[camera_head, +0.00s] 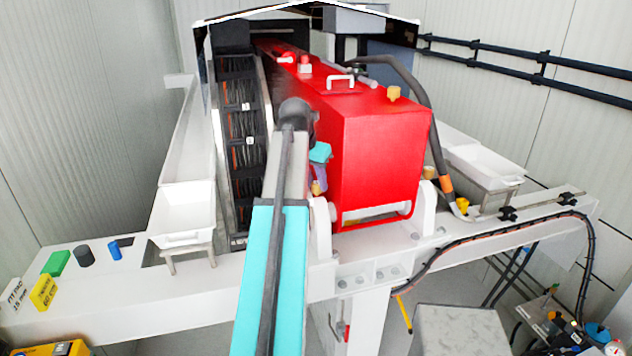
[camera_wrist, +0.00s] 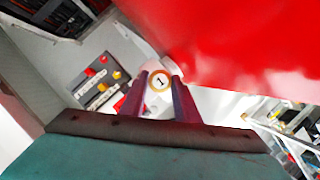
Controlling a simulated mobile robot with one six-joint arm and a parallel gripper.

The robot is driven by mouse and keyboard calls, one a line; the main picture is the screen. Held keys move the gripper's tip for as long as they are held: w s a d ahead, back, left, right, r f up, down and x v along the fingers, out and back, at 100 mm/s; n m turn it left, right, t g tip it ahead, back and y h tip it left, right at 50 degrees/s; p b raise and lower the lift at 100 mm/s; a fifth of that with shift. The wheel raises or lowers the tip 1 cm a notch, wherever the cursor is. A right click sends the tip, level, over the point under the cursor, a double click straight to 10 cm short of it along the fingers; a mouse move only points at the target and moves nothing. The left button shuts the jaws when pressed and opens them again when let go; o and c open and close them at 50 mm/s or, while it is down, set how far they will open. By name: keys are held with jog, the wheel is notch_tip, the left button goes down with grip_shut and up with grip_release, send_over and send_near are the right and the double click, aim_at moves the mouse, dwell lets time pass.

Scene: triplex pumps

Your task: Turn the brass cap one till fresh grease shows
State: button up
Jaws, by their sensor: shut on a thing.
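The brass cap one (camera_wrist: 158,79) shows in the wrist view as a round cap with a "1" on its pale face. It sits between the two dark red fingers of my gripper (camera_wrist: 160,86), which is shut on it. In the head view, a small part of the brass cap (camera_head: 316,188) shows below my gripper (camera_head: 317,182), at the lower left of the red housing (camera_head: 385,165). My arm and fingers hide much of it there. I cannot make out any grease around the cap.
The red housing fills the upper right of the wrist view, close to my gripper. Other brass-coloured fittings (camera_head: 393,93) (camera_head: 429,172) stand on and beside the housing. A black hose (camera_head: 428,110) curves down its right side. A white beam (camera_head: 110,295) runs across the front.

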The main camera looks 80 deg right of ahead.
jog(key=m, duration=0.2)
jog(key=m+g, duration=0.1)
jog(key=m, duration=0.1)
jog(key=shift+w+d+y, duration=0.15)
jog(key=shift+y, duration=0.15)
jog(key=m+g+y, duration=0.1)
jog(key=m, duration=0.3)
jog(key=shift+d, duration=0.15)
jog(key=m+y, duration=0.1)
jog(key=m, duration=0.1)
jog(key=m+y, duration=0.1)
jog(key=m, duration=0.1)
jog(key=shift+d+r+m+g, duration=0.1)
jog(key=shift+d+m+g, duration=0.05)
jog(key=shift+m+g, duration=0.25)
jog(key=shift+m+y, duration=0.5)
jog(key=shift+m, duration=0.7)
jog(key=o, duration=1)
jog(key=shift+o, duration=0.2)
jog(key=shift+n, duration=0.3)
